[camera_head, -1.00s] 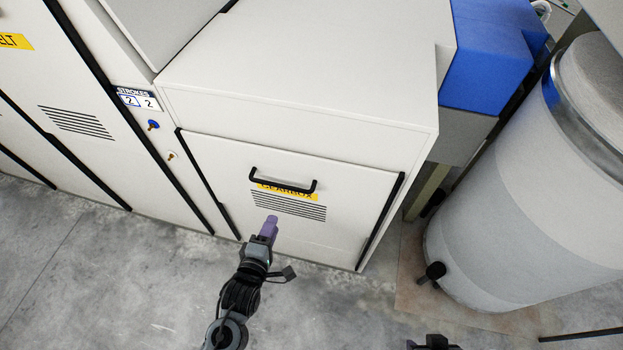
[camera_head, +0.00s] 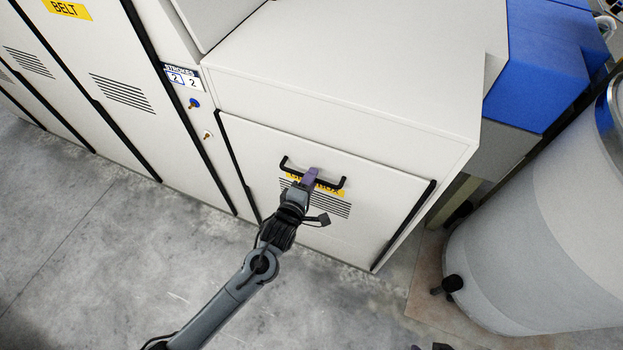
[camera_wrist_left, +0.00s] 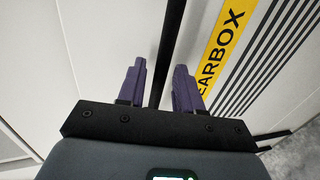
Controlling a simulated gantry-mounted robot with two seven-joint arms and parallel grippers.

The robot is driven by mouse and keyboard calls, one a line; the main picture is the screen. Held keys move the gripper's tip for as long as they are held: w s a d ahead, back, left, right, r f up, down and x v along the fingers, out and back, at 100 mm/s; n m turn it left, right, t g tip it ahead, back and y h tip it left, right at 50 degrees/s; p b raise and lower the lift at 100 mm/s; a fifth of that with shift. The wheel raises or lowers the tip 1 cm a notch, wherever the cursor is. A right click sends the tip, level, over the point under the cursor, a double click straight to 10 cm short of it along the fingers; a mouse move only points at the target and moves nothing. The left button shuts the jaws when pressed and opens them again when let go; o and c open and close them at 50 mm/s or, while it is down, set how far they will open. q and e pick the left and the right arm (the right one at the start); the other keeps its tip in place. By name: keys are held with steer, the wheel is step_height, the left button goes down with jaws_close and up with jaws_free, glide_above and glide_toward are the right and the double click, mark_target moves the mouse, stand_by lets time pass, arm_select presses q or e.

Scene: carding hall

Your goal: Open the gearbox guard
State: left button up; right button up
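The gearbox guard (camera_head: 283,232) is a cream panel low on the machine front, with a yellow GEARBOX label (camera_head: 331,190) and dark louvre slots. It looks shut, level with the cabinet front. Its black bar handle (camera_head: 289,168) lies across the upper part of the panel. My left gripper (camera_head: 312,174) is at the middle of the handle. In the left wrist view its two purple fingers (camera_wrist_left: 159,88) are apart, one on each side of the black handle bar (camera_wrist_left: 170,35), with gaps visible. My right gripper is not shown.
A large grey drum (camera_head: 540,230) stands at the right, with a black caster at its foot. A blue housing (camera_head: 540,70) is behind. Belt guard panels (camera_head: 100,60) line the left. The concrete floor (camera_head: 110,260) before the machine is clear.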

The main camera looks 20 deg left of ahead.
arm_select(q)
steer(key=shift+w+f, duration=0.1)
steer(key=shift+w, duration=0.4)
jaws_close()
